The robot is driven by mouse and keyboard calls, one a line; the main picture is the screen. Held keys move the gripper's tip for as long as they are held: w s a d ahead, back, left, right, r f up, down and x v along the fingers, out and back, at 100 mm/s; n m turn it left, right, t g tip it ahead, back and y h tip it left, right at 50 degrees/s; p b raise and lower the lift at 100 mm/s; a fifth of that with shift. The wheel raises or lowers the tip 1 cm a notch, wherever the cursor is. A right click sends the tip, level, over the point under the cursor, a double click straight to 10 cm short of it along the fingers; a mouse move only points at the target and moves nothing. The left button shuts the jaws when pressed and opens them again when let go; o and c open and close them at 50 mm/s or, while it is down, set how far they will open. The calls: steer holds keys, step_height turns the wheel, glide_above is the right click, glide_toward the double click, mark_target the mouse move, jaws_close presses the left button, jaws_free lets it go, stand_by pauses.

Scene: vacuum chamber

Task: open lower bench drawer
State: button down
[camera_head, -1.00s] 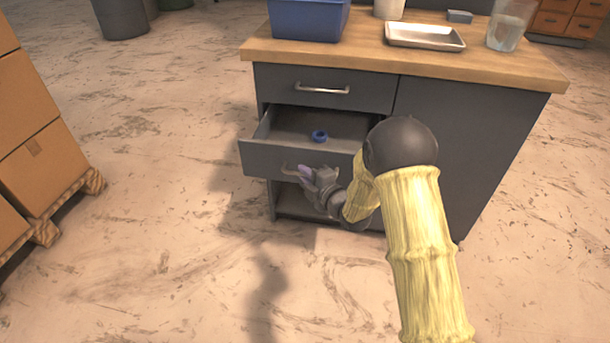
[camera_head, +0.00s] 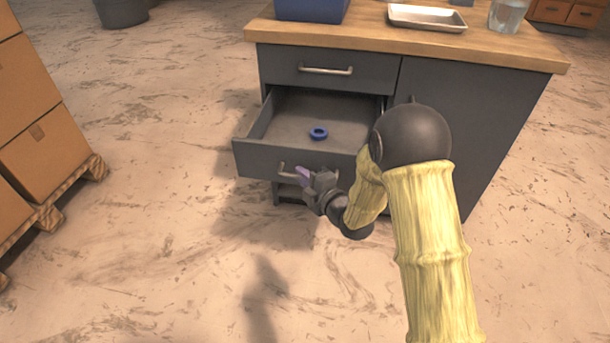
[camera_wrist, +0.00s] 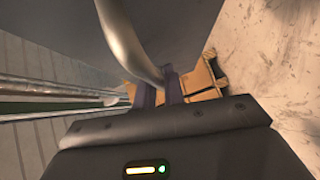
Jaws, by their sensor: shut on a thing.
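The lower bench drawer (camera_head: 262,157) is pulled well out of the grey bench, and its inside shows from above. A blue ring-shaped thing (camera_head: 318,134) lies on the drawer floor. My gripper (camera_head: 303,176) is at the drawer's front, at the right part of its metal handle (camera_head: 283,170). In the wrist view the curved handle (camera_wrist: 128,42) runs down between the two purple fingers of my gripper (camera_wrist: 160,88), which are shut on it. The upper drawer (camera_head: 325,70) is shut.
A blue bin (camera_head: 311,9), a metal tray (camera_head: 427,18) and a clear beaker (camera_head: 508,14) stand on the wooden bench top (camera_head: 400,40). Cardboard boxes (camera_head: 45,140) on a wooden pallet (camera_head: 60,200) stand at the left. The floor between pallet and bench is clear.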

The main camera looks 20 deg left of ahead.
steer(key=c, duration=1.5)
jaws_free()
steer(key=p+v, duration=0.9)
steer(key=v, duration=0.8)
steer(key=shift+s+d, duration=0.15)
steer(key=shift+f, duration=0.1)
